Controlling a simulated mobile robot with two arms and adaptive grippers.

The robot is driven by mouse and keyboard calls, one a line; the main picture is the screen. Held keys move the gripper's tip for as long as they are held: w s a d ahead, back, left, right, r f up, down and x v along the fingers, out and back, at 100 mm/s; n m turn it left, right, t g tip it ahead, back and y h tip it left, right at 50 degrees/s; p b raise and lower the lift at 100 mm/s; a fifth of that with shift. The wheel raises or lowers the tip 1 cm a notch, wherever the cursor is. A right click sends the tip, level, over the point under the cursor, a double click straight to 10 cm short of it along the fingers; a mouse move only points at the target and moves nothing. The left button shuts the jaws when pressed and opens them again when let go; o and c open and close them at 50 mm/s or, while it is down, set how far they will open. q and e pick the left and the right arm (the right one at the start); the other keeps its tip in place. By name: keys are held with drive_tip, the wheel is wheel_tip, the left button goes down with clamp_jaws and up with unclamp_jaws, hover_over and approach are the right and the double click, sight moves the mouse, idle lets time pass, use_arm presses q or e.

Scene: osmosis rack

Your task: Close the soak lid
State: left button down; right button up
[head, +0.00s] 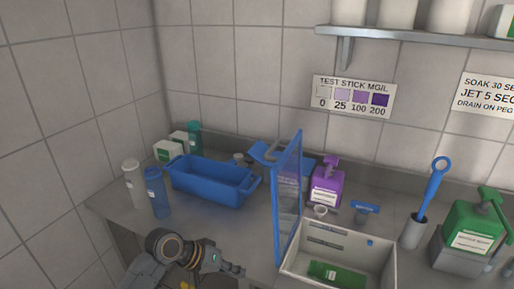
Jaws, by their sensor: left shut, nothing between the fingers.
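The soak lid (277,215) is a see-through panel with a blue frame. It stands upright, open, along the left side of the white soak box (374,258). The box is open at the top, and a green item (336,275) with a pale label lies inside it. My left gripper (238,270) is shut and empty, low in the head view, to the left of the lid's lower end and apart from it in the picture. My right gripper is not in view.
A blue tub (211,182) and a blue bottle (157,193) stand to the left. A purple bottle (327,185) is behind the box. A grey holder (412,232) with a blue brush and a green jug (472,224) stand to the right. Bare counter lies between tub and lid.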

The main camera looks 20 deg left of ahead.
use_arm(q)
drive_tip(key=w+a+r+n+t+h, duration=0.2)
drive_tip(key=w+a+r, duration=0.2)
drive_tip(key=r, duration=0.6)
drive_tip(key=w+a+r+n+t+h, duration=0.25)
drive_tip(key=a+r, duration=0.25)
drive_tip(key=r, duration=0.4)
drive_tip(key=w+a+r+n+t+h, duration=0.15)
drive_tip(key=w+a+r, duration=0.25)
drive_tip(key=r, duration=0.6)
drive_tip(key=s+d+p+x, duration=0.1)
drive_tip(key=p+x, duration=0.6)
drive_tip(key=x, duration=0.6)
drive_tip(key=shift+s+d+f, duration=0.35)
drive_tip(key=shift+d+f, duration=0.05)
drive_tip(key=shift+w, duration=0.1)
